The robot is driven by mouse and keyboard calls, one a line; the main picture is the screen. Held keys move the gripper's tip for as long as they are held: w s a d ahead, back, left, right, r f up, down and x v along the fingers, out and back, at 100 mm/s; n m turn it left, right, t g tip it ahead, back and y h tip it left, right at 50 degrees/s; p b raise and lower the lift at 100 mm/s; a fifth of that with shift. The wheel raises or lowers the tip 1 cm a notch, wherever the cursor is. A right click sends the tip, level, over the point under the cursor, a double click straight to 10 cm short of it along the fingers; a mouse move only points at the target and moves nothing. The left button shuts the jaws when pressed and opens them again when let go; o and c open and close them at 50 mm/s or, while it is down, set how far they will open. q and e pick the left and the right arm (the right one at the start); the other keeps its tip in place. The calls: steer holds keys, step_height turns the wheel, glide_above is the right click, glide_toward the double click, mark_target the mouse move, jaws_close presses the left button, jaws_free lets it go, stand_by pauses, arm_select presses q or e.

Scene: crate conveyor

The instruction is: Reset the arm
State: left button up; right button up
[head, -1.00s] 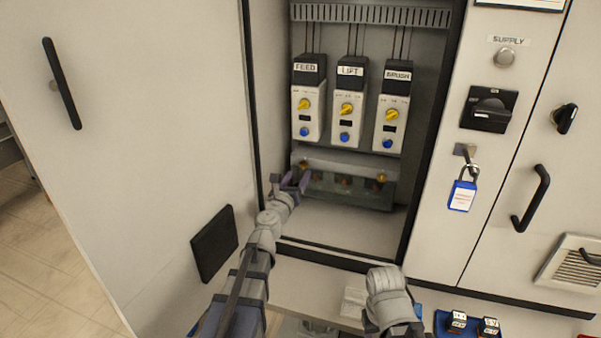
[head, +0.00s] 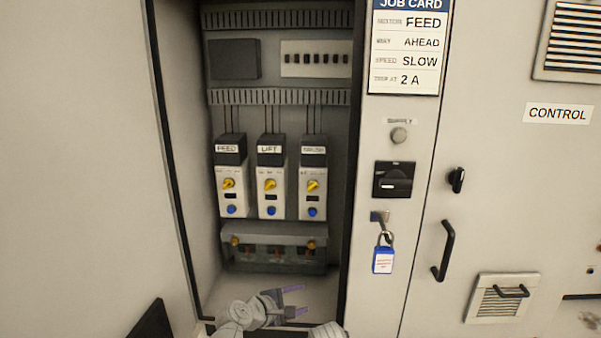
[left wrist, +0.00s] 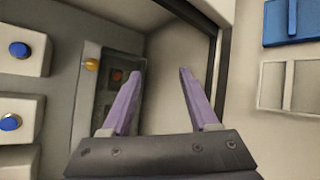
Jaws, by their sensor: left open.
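My left gripper (head: 302,300) is open and empty at the cabinet's lower opening, below the terminal box (head: 275,238), its purple fingers pointing right in the head view. In the left wrist view my open left gripper (left wrist: 163,80) has nothing between its fingers; the terminal box (left wrist: 88,105) lies to their left. A grey piece of my right arm (head: 328,331) shows at the bottom edge; its gripper is out of view.
Three drive units, FEED (head: 230,190), LIFT (head: 271,190) and a third (head: 313,190), sit above the terminal box. A blue padlock (head: 383,261) hangs below the black supply switch (head: 393,180). A cabinet door handle (head: 445,250) sticks out on the right.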

arm_select(q)
steer(key=s+d+f+m+g+y+p, duration=0.1)
steer(key=s+f+m+g+y+p, duration=0.2)
steer(key=s+m, duration=0.35)
steer(key=s+d+f+m+g+y+p, duration=0.1)
steer(key=s+d+f+m+g, duration=0.2)
steer(key=s+m, duration=0.35)
steer(key=s+a+m+g+y+p, duration=0.1)
steer(key=s+a+m+g+y, duration=0.3)
steer(key=s+a+m, duration=0.3)
steer(key=shift+s+a+r+y, duration=0.15)
steer(key=shift+s+a+y, duration=0.15)
steer(key=shift+y, duration=0.6)
arm_select(e)
step_height(320, 180, up, 7)
steer(key=shift+f, duration=0.15)
arm_select(q)
steer(key=shift+d, duration=0.1)
